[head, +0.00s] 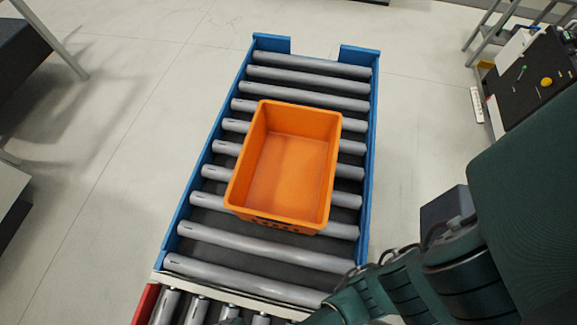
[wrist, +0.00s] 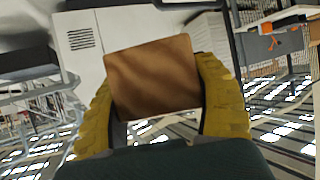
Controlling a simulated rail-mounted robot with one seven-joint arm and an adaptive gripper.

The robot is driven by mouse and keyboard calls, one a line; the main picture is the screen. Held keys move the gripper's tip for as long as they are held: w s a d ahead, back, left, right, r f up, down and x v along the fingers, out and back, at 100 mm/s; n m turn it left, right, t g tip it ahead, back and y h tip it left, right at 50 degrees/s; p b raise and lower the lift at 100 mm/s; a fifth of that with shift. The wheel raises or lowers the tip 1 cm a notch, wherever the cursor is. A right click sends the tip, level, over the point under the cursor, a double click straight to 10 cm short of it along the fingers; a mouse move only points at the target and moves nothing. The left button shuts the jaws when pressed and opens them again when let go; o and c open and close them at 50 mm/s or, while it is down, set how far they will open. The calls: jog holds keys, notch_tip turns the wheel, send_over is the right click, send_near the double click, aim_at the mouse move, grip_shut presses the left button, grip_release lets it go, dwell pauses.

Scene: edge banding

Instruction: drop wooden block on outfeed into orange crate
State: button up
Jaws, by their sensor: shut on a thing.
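The orange crate (head: 288,165) sits upright and empty on a roller conveyor in the head view. The wooden block (wrist: 153,77) is brown and roughly square in the wrist view. My gripper (wrist: 158,95) has its two yellow fingers on either side of the block and is shut on it. In the head view my dark green arm comes in from the lower right. My gripper and the block do not show there, so their distance from the crate cannot be told.
The roller conveyor (head: 369,200) has blue side rails and bare rollers in front of and behind the crate. A second roller section (head: 200,308) with a red side meets its near end. A dark table (head: 540,90) with small items stands at right. Pale floor lies around.

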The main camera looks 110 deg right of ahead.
dwell(0.4)
jog(key=shift+a+f+n+y, duration=0.2)
jog(key=shift+f+n+y, duration=0.1)
jog(key=shift+n+y, duration=0.2)
jog(key=s+d+r+m+h+p, duration=0.1)
jog(key=s+d+p, duration=0.5)
jog(key=d, duration=0.8)
jog(key=s+d+r+m+h+p, duration=0.1)
jog(key=s+d+r+p, duration=0.15)
jog(key=s+d, duration=0.8)
jog(key=s+d+r+m+g+h+p, duration=0.2)
jog(key=s+d+m+h+p, duration=0.15)
jog(key=s+d, duration=0.65)
jog(key=s+d+r+m+g+h+p, duration=0.1)
jog(key=s+d+m+g+h+p, duration=0.25)
jog(key=s, duration=1.05)
jog(key=shift+m+t+h, duration=0.3)
jog(key=shift+m+t, duration=0.2)
jog(key=shift+t, duration=0.45)
jog(key=f+b, duration=0.1)
jog(key=f, duration=0.1)
jog(key=d+f+b, duration=0.1)
jog(key=b, duration=0.1)
jog(key=f+b, duration=0.2)
jog(key=shift+w+d+f, duration=0.25)
jog(key=shift+d+f, duration=0.1)
